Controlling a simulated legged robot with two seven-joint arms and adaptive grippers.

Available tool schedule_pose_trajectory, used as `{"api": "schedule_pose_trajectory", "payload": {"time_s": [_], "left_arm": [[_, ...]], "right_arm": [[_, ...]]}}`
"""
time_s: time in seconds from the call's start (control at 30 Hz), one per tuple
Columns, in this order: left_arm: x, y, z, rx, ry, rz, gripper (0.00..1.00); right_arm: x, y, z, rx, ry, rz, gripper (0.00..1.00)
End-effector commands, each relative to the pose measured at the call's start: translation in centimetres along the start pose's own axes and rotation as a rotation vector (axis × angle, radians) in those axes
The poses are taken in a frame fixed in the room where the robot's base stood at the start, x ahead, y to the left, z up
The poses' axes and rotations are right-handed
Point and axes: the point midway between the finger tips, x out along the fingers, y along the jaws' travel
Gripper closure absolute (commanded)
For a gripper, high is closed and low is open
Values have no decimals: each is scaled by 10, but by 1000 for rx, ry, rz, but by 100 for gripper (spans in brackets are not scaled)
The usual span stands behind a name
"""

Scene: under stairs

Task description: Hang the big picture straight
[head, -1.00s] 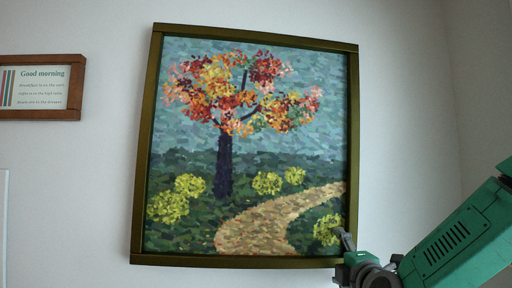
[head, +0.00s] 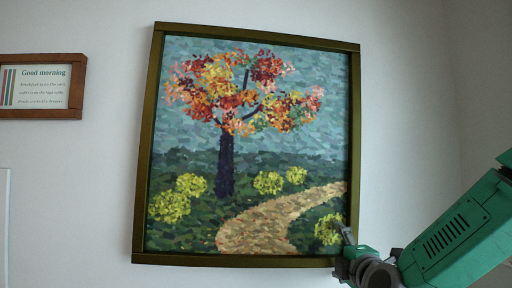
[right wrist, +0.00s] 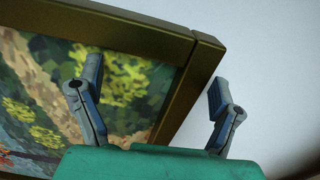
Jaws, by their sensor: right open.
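The big picture (head: 245,150) hangs on the white wall, an autumn tree with a path in a dark gold-brown frame (head: 354,130). In the head view its top edge slopes down to the right and its left side leans, so it looks tilted. My right gripper (head: 345,238) is at its lower right corner, partly covering it. In the right wrist view the open gripper (right wrist: 153,80) has one finger over the painted face and the other beyond the frame's outer edge (right wrist: 188,88), over the wall. I cannot tell whether either finger touches. My left gripper is not in view.
A small wood-framed "Good morning" sign (head: 42,87) hangs left of the picture. A pale edge (head: 5,225) shows at the lower left. The wall between sign and picture is bare, and a wall corner runs down the right side.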

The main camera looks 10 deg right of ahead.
Motion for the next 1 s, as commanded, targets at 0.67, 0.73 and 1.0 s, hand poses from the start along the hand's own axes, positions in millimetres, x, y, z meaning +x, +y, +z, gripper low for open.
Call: {"api": "schedule_pose_trajectory", "payload": {"time_s": [0.67, 0.73, 1.0], "left_arm": [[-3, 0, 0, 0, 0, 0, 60], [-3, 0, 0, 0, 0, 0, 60], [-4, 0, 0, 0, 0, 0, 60]], "right_arm": [[0, 9, 1, 0, -1, 1, 14], [0, 10, 1, 0, -1, 1, 14], [0, 13, 1, 0, 0, 2, 14]]}}
